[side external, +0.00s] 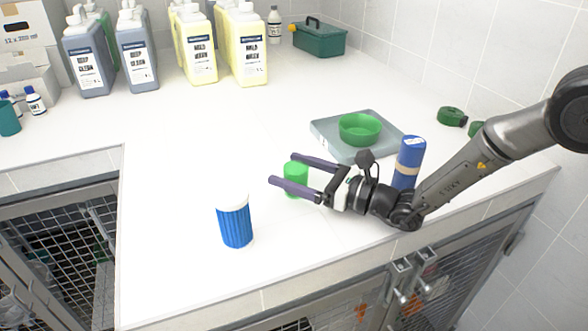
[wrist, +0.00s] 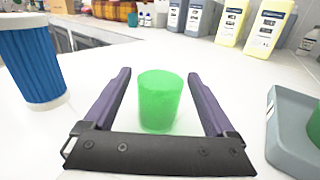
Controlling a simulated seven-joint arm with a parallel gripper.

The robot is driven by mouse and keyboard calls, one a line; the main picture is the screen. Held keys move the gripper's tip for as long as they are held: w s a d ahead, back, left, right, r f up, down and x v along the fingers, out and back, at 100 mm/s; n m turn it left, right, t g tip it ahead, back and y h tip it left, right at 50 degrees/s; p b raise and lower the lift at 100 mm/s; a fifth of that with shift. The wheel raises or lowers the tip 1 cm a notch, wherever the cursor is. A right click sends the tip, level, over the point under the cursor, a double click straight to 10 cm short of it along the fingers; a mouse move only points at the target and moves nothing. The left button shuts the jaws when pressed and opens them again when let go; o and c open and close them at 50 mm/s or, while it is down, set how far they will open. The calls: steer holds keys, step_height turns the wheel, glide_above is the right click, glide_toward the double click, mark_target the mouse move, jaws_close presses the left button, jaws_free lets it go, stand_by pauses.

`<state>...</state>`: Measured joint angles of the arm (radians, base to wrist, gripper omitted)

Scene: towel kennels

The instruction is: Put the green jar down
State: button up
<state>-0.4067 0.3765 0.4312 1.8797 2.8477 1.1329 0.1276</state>
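The green jar (side external: 296,176) is a small plain cylinder standing upright on the white counter, as far as I can tell. In the wrist view the jar (wrist: 160,102) is centred between my fingers. My gripper (side external: 282,169) is low over the counter with its two purple fingers around the jar, one on each side. In the wrist view my gripper (wrist: 159,73) is open, with a strip of white counter showing between the jar and each finger. The lower part of the jar is partly hidden by the near finger in the side view.
A blue ribbed cup with a white top (side external: 235,222) stands near the front-left. A grey tray (side external: 330,134) with a green bowl (side external: 360,128) lies behind my gripper. A blue bottle (side external: 409,160) stands beside my wrist. Large yellow and grey bottles line the back.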

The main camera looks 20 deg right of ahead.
steer(key=shift+r, duration=0.1)
steer(key=shift+r, duration=0.15)
steer(key=v, duration=1.2)
steer(key=shift+s, duration=0.1)
